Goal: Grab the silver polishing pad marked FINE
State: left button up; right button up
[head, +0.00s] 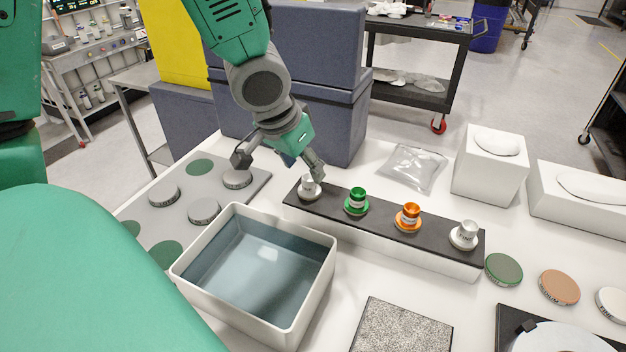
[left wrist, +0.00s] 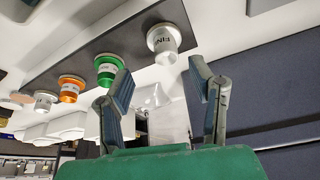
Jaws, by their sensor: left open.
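A silver polishing pad (head: 309,188) stands upright at the left end of a black-topped rack (head: 382,213). In the left wrist view, the nearest silver pad (left wrist: 164,40) bears lettering that looks like FINE, seen upside down. A second silver pad (head: 464,235) stands at the rack's right end; its marking is too small to read surely. My left gripper (head: 279,164) is open and empty; one finger is close to the left silver pad, the other is out to the left. In the left wrist view my open fingers (left wrist: 160,78) are apart, with the pad beyond them.
Green (head: 357,201) and orange (head: 408,217) pads stand between the silver ones. An open bin (head: 318,290) of bluish liquid sits in front; a grey mat (head: 170,215) with silver-rimmed discs lies left. A clear bag (head: 413,167) lies behind the rack; dark blue boxes (head: 325,110) stand behind my gripper.

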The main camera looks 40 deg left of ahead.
aim_at(308, 181)
pick_arm(q)
jog(key=shift+w+a+f, duration=0.15)
jog(key=shift+w+f, duration=0.15)
jog(key=shift+f, duration=0.35)
jog(key=shift+a+f, duration=0.25)
jog(key=shift+f, duration=0.1)
jog(key=x, duration=0.2)
jog(key=b+x, duration=0.1)
jog(key=x, duration=0.1)
jog(key=shift+w+d+f, duration=0.15)
jog(key=shift+w+f, duration=0.05)
jog(key=shift+w, duration=0.25)
jog(key=shift+s+r, duration=0.1)
jog(key=shift+s, duration=0.05)
jog(key=shift+s, duration=0.1)
grip_shut()
